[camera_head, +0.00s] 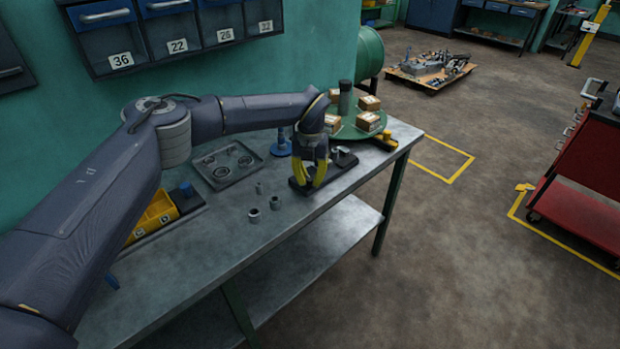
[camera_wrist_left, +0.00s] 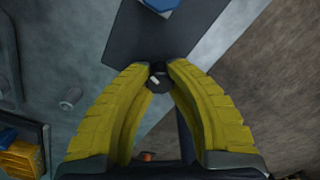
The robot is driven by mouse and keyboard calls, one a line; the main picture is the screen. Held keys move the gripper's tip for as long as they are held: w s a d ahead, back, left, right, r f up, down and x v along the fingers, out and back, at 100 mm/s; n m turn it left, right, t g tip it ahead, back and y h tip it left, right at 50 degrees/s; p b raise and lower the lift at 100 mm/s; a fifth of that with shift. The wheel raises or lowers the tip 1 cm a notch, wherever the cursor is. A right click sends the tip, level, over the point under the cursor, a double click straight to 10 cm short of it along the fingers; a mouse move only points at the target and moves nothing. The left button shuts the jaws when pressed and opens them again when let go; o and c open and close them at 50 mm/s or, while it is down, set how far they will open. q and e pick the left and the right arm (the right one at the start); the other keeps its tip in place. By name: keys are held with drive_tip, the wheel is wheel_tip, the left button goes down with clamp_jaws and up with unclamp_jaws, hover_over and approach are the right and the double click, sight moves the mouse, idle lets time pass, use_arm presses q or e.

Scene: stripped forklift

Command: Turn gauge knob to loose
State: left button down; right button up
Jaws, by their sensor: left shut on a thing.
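The gauge (camera_head: 345,161) is a dark device on the bench top, partly hidden behind my left gripper (camera_head: 312,182). In the left wrist view, the yellow fingers of my left gripper (camera_wrist_left: 158,70) close at their tips around a small dark round knob (camera_wrist_left: 158,84). The knob carries a short light mark. A dark flat plate (camera_wrist_left: 135,35) lies beyond the fingertips in that view. I cannot read any setting on the gauge. My right gripper is in neither view.
Several small metal sockets (camera_head: 254,214) stand on the bench (camera_head: 225,245) left of the gripper. A grey tray (camera_head: 222,178) and a blue-based stand (camera_head: 281,149) are behind them. A green round turntable (camera_head: 350,129) with boxes stands behind the gauge. The bench front is clear.

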sight(310, 177)
use_arm(q)
drive_tip(key=shift+w+r+n, duration=0.15)
drive_tip(key=shift+n, duration=0.75)
drive_tip(key=shift+w+r+n, duration=0.1)
drive_tip(key=shift+n, duration=0.8)
drive_tip(key=c, duration=1.6)
unclamp_jaws()
drive_tip(key=shift+c, duration=0.2)
drive_tip(key=o, duration=0.5)
drive_tip(key=shift+s+f, duration=0.1)
drive_tip(key=shift+f, duration=0.1)
drive_tip(key=shift+o, duration=0.2)
wheel_tip(310, 177, up, 12)
